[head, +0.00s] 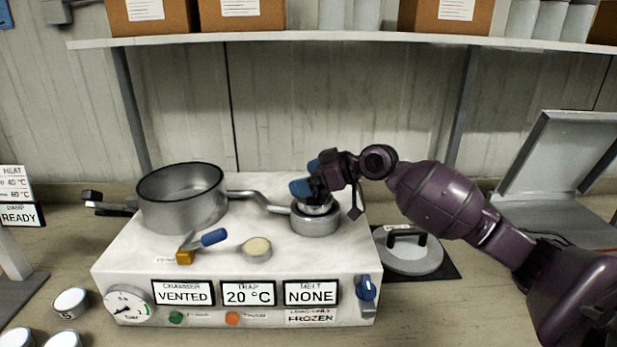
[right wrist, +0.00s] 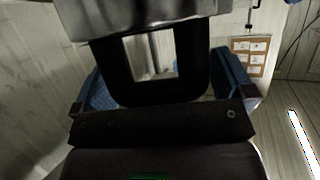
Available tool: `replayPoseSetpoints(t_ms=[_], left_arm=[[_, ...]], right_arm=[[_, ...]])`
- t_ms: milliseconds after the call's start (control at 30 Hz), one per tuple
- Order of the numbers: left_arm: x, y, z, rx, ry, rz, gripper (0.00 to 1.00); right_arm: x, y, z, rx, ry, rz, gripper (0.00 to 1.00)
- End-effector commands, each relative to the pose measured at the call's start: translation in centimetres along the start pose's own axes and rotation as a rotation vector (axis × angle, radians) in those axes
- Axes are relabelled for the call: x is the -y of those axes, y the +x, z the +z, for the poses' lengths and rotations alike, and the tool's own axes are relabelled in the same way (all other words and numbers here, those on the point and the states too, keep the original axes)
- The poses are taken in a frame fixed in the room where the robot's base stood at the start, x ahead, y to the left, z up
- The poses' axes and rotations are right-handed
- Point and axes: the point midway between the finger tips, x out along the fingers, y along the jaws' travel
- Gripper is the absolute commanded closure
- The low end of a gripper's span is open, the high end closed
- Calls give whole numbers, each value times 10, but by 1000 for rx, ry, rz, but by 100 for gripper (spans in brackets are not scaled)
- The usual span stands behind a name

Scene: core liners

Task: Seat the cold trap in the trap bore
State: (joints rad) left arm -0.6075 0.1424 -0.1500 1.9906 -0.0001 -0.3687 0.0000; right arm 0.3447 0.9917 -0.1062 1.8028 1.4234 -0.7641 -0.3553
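My right gripper (head: 308,180) is above the grey round trap bore (head: 315,226) on the right of the white machine. In the right wrist view its blue fingers (right wrist: 160,88) stand on both sides of a black loop handle (right wrist: 150,100), seemingly closed on it. The handle joins a bright metal body, the cold trap (right wrist: 140,20). In the head view a small metal part of the cold trap (head: 316,206) shows under the gripper, at the bore's mouth. How deep it sits is hidden. My left gripper is not in view.
A metal chamber (head: 182,198) is piped to the bore. A blue-handled valve (head: 205,240) and a small round cap (head: 257,250) are at the machine's front. A grey lid with a black handle (head: 408,252) lies right of the machine. Panels read VENTED, 20 °C, NONE. A shelf (head: 300,40) spans above.

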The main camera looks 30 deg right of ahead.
Motion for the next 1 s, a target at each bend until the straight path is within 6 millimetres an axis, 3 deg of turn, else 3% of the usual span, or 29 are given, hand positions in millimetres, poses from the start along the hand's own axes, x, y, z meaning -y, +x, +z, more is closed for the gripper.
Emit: replayPoseSetpoints(t_ms=[333,800,1000], left_arm=[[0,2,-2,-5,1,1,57],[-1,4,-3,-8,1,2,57],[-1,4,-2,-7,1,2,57]], right_arm=[[-1,-11,0,2,0,2,0],[0,-92,0,1,1,1,0],[0,-113,-1,1,1,0,0]])
